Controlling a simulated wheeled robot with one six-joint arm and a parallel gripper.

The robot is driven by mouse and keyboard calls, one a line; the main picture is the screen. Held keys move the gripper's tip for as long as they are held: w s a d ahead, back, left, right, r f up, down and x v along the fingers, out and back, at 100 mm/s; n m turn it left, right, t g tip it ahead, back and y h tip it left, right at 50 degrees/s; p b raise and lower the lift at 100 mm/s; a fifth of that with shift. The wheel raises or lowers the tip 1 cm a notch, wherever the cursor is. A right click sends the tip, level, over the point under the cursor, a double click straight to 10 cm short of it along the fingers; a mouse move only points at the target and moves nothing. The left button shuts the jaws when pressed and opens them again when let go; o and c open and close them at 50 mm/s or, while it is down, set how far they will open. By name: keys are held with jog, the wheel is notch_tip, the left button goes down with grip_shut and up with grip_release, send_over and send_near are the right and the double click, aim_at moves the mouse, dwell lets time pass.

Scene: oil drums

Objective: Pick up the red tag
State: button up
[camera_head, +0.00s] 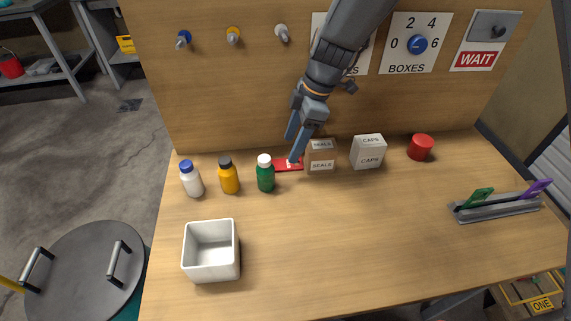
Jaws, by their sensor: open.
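My gripper (293,148) reaches down from the upper right with blue fingers. It is open, and its fingertips are just above or at the tag's right part. One finger hides part of the tag. I cannot tell whether the fingers touch it.
A green bottle (265,175) stands close left of the tag, with an orange bottle (228,177) and a white bottle (191,180) further left. The SEALS box (321,158) is close right, then the CAPS box (368,153) and a red cylinder (421,148). A white bin (211,252) stands in front.

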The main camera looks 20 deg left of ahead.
aim_at(287, 164)
jog(key=shift+d+p+x, duration=0.15)
jog(key=shift+p+x, duration=0.35)
jog(key=shift+x, duration=0.85)
jog(key=shift+d+p+x, duration=0.15)
jog(key=shift+p+x, duration=0.35)
jog(key=shift+x, duration=0.85)
jog(key=shift+w+f, duration=0.1)
jog(key=c, duration=1.2)
